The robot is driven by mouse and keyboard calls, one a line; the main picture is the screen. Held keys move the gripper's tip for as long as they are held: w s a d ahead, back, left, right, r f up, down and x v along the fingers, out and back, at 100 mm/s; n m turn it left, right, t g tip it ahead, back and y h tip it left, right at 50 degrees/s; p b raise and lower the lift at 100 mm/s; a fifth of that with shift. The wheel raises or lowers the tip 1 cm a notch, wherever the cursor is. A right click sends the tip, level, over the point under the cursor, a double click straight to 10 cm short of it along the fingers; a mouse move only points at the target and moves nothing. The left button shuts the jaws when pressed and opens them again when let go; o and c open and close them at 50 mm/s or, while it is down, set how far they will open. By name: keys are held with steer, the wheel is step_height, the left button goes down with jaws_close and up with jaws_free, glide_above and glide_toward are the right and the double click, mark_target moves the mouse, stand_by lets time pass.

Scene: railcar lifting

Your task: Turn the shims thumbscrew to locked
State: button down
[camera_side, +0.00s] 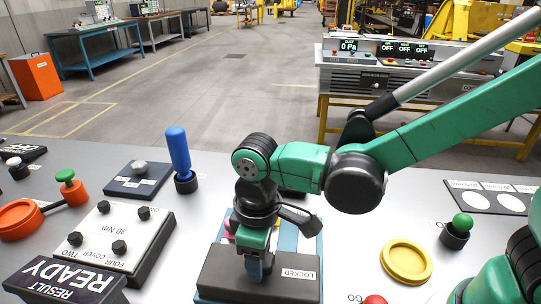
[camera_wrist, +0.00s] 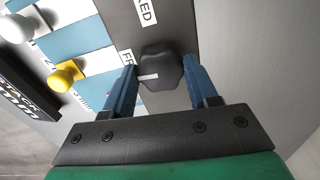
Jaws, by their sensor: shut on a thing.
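The shims thumbscrew (camera_wrist: 160,62) is a black lobed knob on a dark plate (camera_side: 225,280). In the wrist view a white mark on it lies toward its left side, near a partly covered label starting "FR" (camera_wrist: 126,56). A "LOCKED" label (camera_side: 299,273) is on the plate to the right of my gripper in the side view; its end shows at the top of the wrist view. My gripper (camera_side: 258,272) points down at the plate, its two blue fingers on either side of the knob, shut on it. The gripper hides the knob in the side view.
A blue-and-white panel (camera_wrist: 85,50) with a yellow knob (camera_wrist: 66,76) and a white knob (camera_wrist: 14,27) adjoins the plate. A four-bolt cover (camera_side: 120,225) and a READY sign (camera_side: 65,281) stand left. A yellow dish (camera_side: 406,262) and green-topped knob (camera_side: 461,223) stand right.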

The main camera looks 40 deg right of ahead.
steer(key=m, duration=0.8)
steer(key=shift+m, duration=0.3)
steer(key=m, duration=0.4)
steer(key=shift+m, duration=2.1)
steer(key=shift+c, duration=1.2)
jaws_free()
steer(key=shift+r, duration=2.8)
